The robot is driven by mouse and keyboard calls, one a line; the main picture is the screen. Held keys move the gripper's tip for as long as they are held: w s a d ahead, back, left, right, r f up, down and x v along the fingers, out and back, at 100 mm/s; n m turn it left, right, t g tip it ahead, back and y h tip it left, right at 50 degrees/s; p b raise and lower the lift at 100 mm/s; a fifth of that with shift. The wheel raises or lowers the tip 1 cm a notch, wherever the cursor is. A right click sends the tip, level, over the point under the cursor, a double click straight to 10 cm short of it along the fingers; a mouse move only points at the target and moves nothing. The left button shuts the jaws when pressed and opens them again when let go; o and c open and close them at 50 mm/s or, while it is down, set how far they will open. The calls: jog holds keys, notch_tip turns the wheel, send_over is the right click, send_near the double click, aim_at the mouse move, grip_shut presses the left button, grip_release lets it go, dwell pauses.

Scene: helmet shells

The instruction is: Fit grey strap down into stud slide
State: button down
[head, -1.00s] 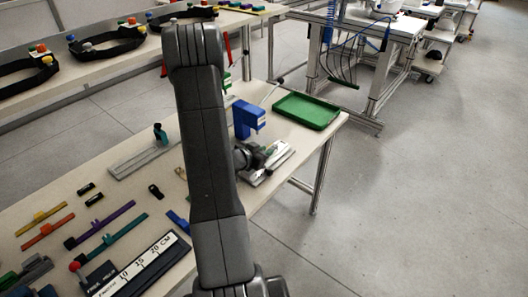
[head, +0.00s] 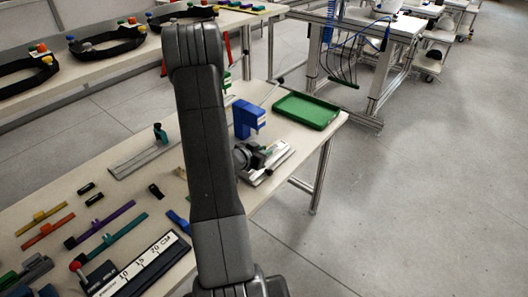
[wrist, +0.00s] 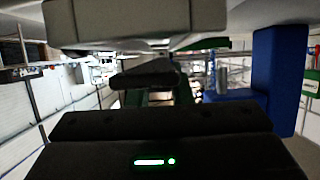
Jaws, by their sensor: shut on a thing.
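My gripper (head: 262,158) is low over a pale metal fixture (head: 276,163) at the right end of the bench, beside a blue block-shaped stand (head: 247,118). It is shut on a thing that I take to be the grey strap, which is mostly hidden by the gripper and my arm. In the wrist view, dark gripper parts (wrist: 148,78) fill the middle, and a broad light-grey piece crosses the top. The blue stand (wrist: 280,80) rises at the right there. I cannot make out the stud slide or whether the strap touches it.
A green tray (head: 306,110) lies at the bench's far right corner. Coloured straps, including a purple one (head: 105,224), lie at the left. A ruler board (head: 148,268) is at the front. A flat metal rail (head: 145,158) with a green clamp lies behind.

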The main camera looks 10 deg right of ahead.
jog(key=shift+f+b, duration=0.45)
jog(key=shift+f, duration=0.15)
dwell(2.4)
jog(key=shift+r+p, duration=0.35)
jog(key=shift+p, duration=0.05)
dwell(2.0)
jog(key=shift+d, duration=0.1)
dwell(0.6)
jog(key=shift+f+b, duration=0.3)
jog(key=shift+f, duration=0.05)
dwell(0.9)
jog(key=shift+r+p, duration=0.3)
jog(key=c, duration=1.2)
grip_release()
